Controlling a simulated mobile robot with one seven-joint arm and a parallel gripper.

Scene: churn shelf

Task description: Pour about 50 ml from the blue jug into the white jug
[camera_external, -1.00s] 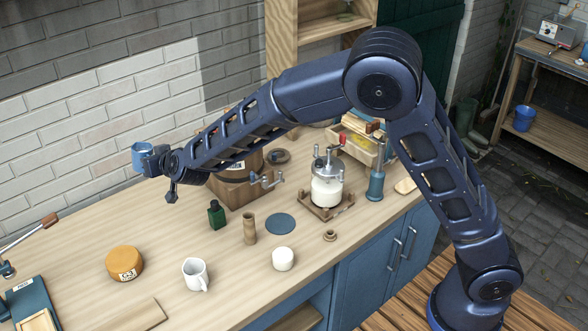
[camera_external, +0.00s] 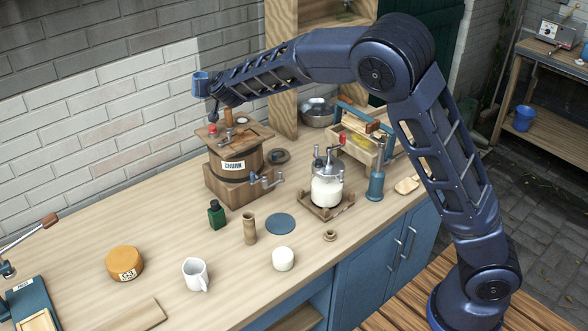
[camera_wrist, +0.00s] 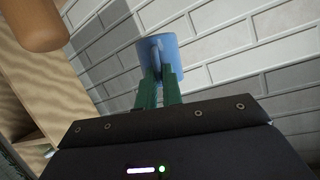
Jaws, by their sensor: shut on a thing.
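The blue jug (camera_external: 201,84) is held up near the brick wall at the far end of my arm, high above the counter. My gripper (camera_external: 211,90) is shut on it. In the wrist view the blue jug (camera_wrist: 158,52) sits between the green fingers of my gripper (camera_wrist: 158,88), which close on its handle. It looks about upright in the external view; its contents are hidden. The white jug (camera_external: 195,273) stands upright on the front part of the counter, handle toward the lower right, well away from my gripper.
A wooden churn (camera_external: 236,163) stands below my forearm. A green bottle (camera_external: 217,215), a wooden cylinder (camera_external: 249,229), a white pot (camera_external: 283,259) and a round orange block (camera_external: 125,263) stand around the white jug. A glass churn jar (camera_external: 327,188) is farther right. The counter (camera_external: 130,220) between them is clear.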

